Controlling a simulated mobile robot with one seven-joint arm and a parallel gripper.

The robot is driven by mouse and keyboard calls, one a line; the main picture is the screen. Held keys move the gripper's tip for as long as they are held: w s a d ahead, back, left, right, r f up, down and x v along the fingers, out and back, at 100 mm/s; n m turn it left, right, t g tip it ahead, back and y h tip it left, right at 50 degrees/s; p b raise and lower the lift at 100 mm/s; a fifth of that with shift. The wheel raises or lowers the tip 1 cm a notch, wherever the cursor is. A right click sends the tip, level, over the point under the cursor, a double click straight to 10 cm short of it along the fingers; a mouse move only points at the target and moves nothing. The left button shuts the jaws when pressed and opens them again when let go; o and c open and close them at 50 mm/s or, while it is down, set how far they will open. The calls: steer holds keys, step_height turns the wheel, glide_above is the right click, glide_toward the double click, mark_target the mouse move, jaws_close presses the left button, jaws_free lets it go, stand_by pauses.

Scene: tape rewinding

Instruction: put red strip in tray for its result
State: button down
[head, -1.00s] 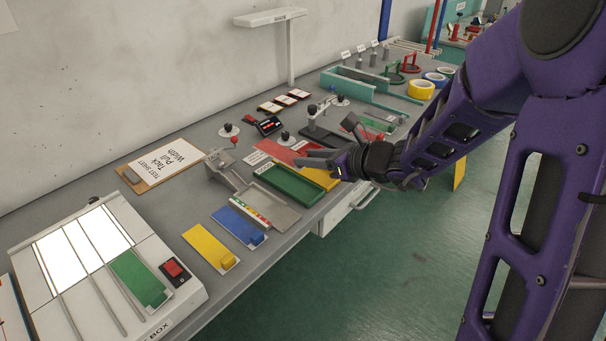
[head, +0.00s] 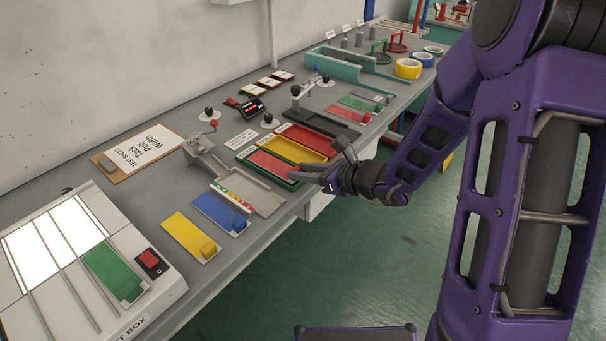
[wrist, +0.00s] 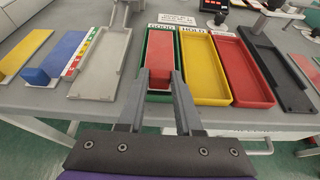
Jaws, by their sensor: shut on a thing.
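The red strip (wrist: 164,58) lies lengthwise over the green tray (wrist: 149,50) in the wrist view, with the green rim showing along both sides. In the head view the strip (head: 268,162) also lines up within the green tray (head: 247,159). I cannot tell whether it touches the tray floor. My gripper (wrist: 159,88) is shut on the red block at the strip's near end; it also shows at the tray's near end in the head view (head: 322,176). The label behind the green tray seems to read GOOD.
A yellow tray (wrist: 184,95) labelled HOLD and a red tray (wrist: 245,98) stand to the right. A grey tray fixture (wrist: 80,92), blue strip (wrist: 70,45) and yellow strip (wrist: 28,42) lie to the left. The light box (head: 158,292) is at the head view's lower left.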

steer(key=shift+f, duration=0.15)
steer(key=shift+f+b, duration=0.4)
steer(key=c, duration=0.6)
jaws_free()
steer(key=shift+r, duration=0.15)
steer(key=shift+d+r+p, duration=0.15)
steer(key=shift+r+p, duration=0.35)
steer(key=shift+p, duration=0.1)
steer(key=p+v, duration=0.1)
steer(key=v, duration=1)
steer(key=shift+s+d, duration=0.2)
steer(key=shift+s, duration=0.05)
